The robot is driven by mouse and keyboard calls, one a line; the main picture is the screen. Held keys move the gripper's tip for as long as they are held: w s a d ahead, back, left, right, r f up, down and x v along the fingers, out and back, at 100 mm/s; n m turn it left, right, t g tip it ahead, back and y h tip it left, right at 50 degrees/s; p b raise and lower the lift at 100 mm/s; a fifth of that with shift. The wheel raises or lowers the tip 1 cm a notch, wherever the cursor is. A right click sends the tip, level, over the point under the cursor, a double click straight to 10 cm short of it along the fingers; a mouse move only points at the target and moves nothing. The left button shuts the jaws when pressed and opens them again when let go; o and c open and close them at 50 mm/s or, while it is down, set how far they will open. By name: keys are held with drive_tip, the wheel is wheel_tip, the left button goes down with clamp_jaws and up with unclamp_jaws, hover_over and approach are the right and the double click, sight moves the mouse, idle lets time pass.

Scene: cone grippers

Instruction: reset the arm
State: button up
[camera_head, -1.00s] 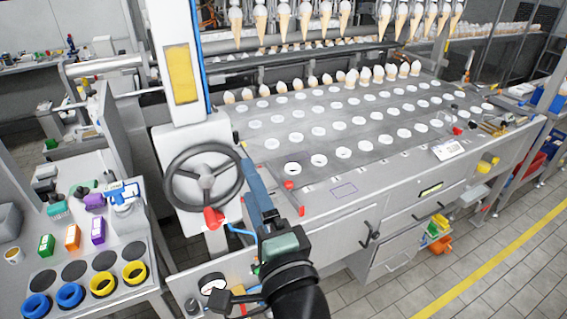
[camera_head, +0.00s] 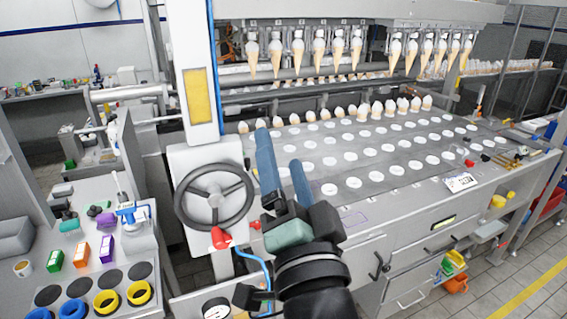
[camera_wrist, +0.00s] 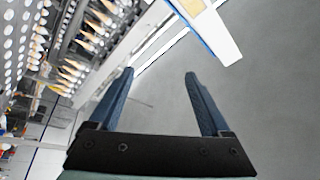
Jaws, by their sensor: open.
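My gripper (camera_head: 282,158) is in the lower middle of the head view, in front of the cone machine. Its two blue fingers point up and stand apart. In the wrist view my gripper (camera_wrist: 157,78) is open, with nothing between the fingers. Behind the fingers there is a plain grey surface. In the head view the fingers overlap the near left part of the machine's plate (camera_head: 385,180) and hide some of its holes.
A handwheel (camera_head: 214,196) with a red knob is just left of my gripper, on a white column (camera_head: 193,60). Cones (camera_head: 320,45) hang above the plate. A side table (camera_head: 20,290) at left holds blue and yellow rings and small boxes. Floor shows at lower right.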

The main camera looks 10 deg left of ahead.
drive_tip(key=s+d+r+n+t+h, duration=0.3)
drive_tip(key=s+r+h, duration=0.1)
drive_tip(key=r, duration=0.7)
drive_tip(key=s+d+r+n+t+h, duration=0.3)
drive_tip(key=s+r, duration=0.4)
drive_tip(key=r, duration=0.3)
drive_tip(key=shift+d+r+t+h, duration=0.35)
drive_tip(key=shift+d+t+h, duration=0.2)
drive_tip(key=shift+t, duration=0.15)
